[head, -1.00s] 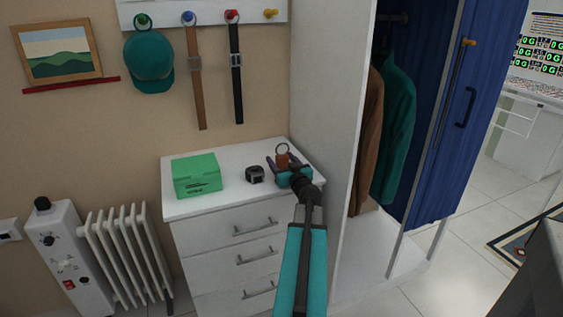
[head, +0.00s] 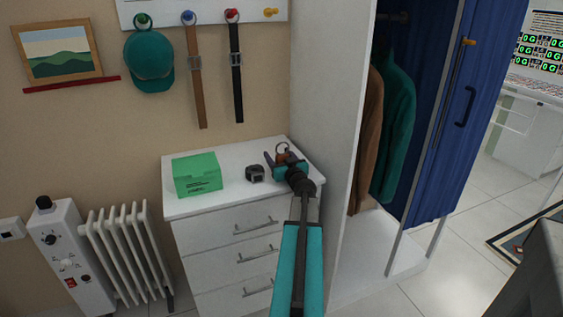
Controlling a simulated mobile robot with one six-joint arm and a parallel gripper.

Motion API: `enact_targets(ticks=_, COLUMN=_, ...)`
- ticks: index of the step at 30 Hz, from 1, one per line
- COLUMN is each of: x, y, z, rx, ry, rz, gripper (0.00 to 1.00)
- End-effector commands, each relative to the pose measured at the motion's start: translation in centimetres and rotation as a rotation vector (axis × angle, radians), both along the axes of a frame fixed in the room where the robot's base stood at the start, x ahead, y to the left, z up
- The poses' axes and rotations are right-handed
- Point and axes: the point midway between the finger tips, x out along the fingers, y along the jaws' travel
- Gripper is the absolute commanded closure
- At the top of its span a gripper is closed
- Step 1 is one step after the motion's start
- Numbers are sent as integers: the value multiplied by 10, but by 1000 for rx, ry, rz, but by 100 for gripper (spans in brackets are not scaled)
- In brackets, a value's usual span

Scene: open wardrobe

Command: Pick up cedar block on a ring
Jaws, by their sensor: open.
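The cedar block (head: 281,154) is a small orange-brown piece with a metal ring on top. It is on the white dresser top (head: 222,206), near the back right. My gripper (head: 279,160) is open, its dark fingers and teal body reaching over the dresser from the front right. One finger shows to the left of the block. The gripper hides the block's lower part, and I cannot tell whether the fingers touch it.
A green box (head: 197,176) and a small dark tape-measure-like object (head: 255,173) stand left of my gripper on the dresser. The white wardrobe side panel (head: 325,110) rises close on the right. A white radiator (head: 126,255) stands left of the dresser.

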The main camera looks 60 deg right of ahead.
Motion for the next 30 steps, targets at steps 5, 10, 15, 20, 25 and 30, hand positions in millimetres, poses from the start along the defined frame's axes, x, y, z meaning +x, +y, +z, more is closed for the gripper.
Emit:
enact_targets(ticks=5, x=0, y=0, z=0, rx=0, ry=0, rz=0, gripper=59)
enact_targets(ticks=10, x=0, y=0, z=0, rx=0, ry=0, rz=0, gripper=83)
enact_targets(ticks=15, x=0, y=0, z=0, rx=0, ry=0, rz=0, gripper=83)
enact_targets(ticks=20, x=1, y=0, z=0, rx=0, ry=0, rz=1, gripper=83)
enact_targets(ticks=25, x=2, y=1, z=2, rx=-1, ry=0, rz=3, gripper=83)
enact_targets(ticks=30, x=2, y=5, z=4, rx=-1, ry=0, rz=4, gripper=83)
